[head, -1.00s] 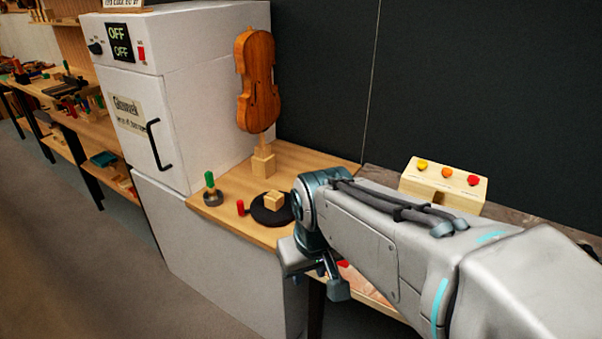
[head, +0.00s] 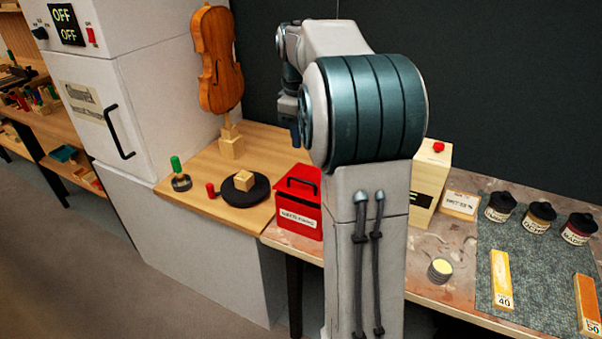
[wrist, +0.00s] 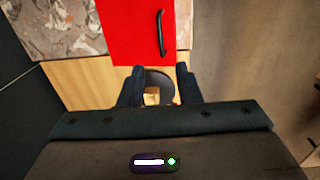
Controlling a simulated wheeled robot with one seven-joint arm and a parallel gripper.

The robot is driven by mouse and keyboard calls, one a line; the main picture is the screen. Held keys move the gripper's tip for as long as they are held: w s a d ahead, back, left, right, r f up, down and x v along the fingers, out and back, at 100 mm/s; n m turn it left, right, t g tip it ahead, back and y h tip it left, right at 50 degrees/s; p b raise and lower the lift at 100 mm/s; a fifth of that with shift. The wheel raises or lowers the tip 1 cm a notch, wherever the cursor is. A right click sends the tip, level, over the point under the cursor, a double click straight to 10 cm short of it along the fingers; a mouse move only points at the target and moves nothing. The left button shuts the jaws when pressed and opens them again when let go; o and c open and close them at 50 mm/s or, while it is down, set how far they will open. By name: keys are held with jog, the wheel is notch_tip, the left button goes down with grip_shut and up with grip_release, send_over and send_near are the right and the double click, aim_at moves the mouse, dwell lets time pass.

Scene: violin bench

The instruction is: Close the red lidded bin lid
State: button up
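The red lidded bin (head: 312,220) stands on the bench just left of my arm, with a pale label on its front. Its red lid (head: 290,178) carries a black bar handle (head: 303,184). In the head view my gripper (head: 297,128) is above and behind the bin, partly hidden by my arm.
A violin (head: 218,60) stands on a wooden block at the back. A black disc (head: 245,192) with a wooden cube, a red peg and a green-topped tool are left of the bin. Several jars, a mat (head: 535,290) and a cream box (head: 432,175) are at the right.

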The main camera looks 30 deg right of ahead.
aim_at(302, 180)
jog(key=f, duration=1.2)
jog(key=shift+w+d+f, duration=0.25)
jog(key=shift+d+f, duration=0.05)
jog(key=shift+f, duration=0.1)
jog(key=shift+c, duration=0.3)
grip_shut()
